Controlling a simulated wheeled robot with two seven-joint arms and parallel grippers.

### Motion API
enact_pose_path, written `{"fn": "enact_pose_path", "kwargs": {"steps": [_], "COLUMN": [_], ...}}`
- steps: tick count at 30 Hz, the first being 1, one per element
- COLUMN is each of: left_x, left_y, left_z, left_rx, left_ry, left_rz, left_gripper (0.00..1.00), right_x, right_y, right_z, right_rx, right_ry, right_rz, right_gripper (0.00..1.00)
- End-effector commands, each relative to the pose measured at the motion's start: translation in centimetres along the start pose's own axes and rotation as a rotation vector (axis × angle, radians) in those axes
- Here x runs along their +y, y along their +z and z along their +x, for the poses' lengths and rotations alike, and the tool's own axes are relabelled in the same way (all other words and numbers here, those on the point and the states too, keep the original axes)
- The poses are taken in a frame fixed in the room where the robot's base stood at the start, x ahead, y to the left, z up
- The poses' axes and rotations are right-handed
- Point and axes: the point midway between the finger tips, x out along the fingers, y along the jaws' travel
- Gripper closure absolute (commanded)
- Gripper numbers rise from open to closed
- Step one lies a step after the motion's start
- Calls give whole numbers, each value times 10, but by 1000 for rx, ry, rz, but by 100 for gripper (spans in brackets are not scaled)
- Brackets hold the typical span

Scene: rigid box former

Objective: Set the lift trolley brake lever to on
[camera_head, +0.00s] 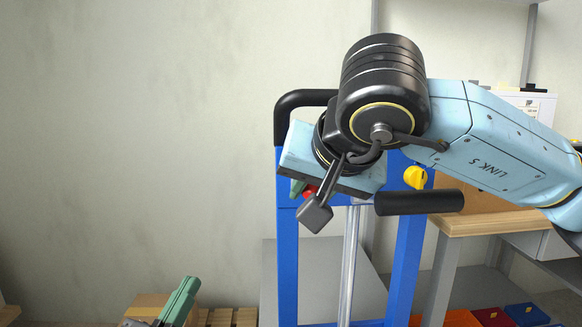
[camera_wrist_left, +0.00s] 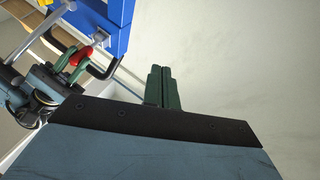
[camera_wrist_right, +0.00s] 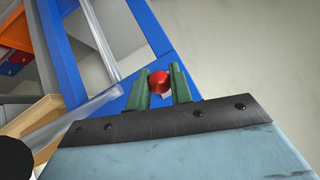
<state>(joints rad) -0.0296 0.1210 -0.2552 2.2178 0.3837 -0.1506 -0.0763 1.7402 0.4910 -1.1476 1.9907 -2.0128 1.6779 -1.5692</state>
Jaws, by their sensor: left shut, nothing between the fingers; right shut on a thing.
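The blue lift trolley (camera_head: 287,250) stands upright ahead of me. The red knob (camera_wrist_right: 158,80), seemingly the brake lever's end, sits between the green fingers of my right gripper (camera_wrist_right: 160,84), which is shut on it. In the head view the knob (camera_head: 309,194) is mostly hidden behind my right wrist. It also shows in the left wrist view (camera_wrist_left: 82,55) with the right fingers around it.
A yellow knob (camera_head: 415,177) and a black cylindrical grip (camera_head: 418,202) are on the trolley's right side, close to my right wrist. A wooden-topped bench (camera_head: 490,221) stands to the right, with coloured bins (camera_head: 526,314) below. The wall area at left is clear.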

Motion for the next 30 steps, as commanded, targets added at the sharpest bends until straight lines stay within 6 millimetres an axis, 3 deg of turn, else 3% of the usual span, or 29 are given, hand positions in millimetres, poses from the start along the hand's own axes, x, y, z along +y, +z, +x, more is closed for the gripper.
{"fn": "enact_pose_path", "kwargs": {"steps": [1, 7, 14, 21, 30], "left_x": [-4, -9, 0, 23, 56], "left_y": [5, 24, 15, -31, -126], "left_z": [18, 77, 133, 170, 178], "left_rx": [-38, -221, -413, -580, -723], "left_ry": [19, 119, 291, 537, 903], "left_rz": [-18, -101, -175, -213, -184], "left_gripper": [100, 100, 100, 100, 100], "right_x": [0, 0, 0, 0, 0], "right_y": [-2, -2, -2, -2, -2], "right_z": [-1, -1, -1, -1, -1], "right_rx": [6, 6, 6, 6, 7], "right_ry": [-1, -1, -1, -1, -1], "right_rz": [3, 3, 3, 3, 3], "right_gripper": [100, 100, 100, 100, 100]}}
